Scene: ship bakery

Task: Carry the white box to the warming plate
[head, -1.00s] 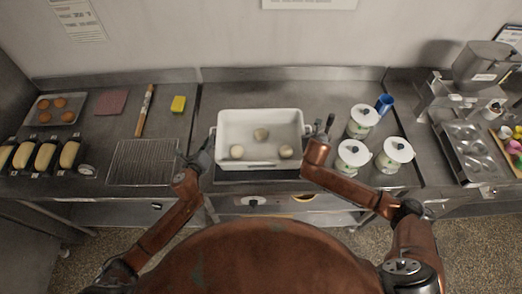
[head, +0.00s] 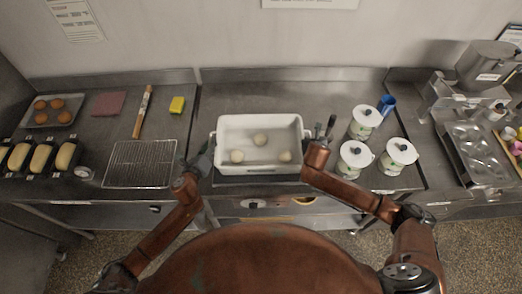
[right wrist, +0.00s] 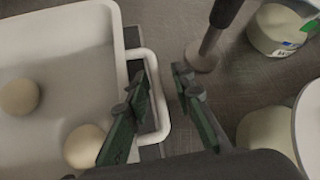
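The white box (head: 225,126) is a rectangular open tub with three pale dough balls. It stands at the front middle of the counter, over a dark plate (head: 262,181) whose front edge shows above a knob panel; this appears to be the warming plate. My left gripper (head: 205,158) is at the box's left end; its finger gap and any grip are unclear. My right gripper (head: 321,141) is at the right end. In the right wrist view, its fingers (right wrist: 162,88) are apart, one on each side of the box's handle (right wrist: 161,118), with gaps visible.
Several white-lidded canisters (head: 355,155) and a blue cup (head: 386,104) stand right of the box. A wire rack (head: 140,163) lies left, with a rolling pin (head: 143,110) and yellow sponge (head: 177,105) behind. Counter behind the box is clear.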

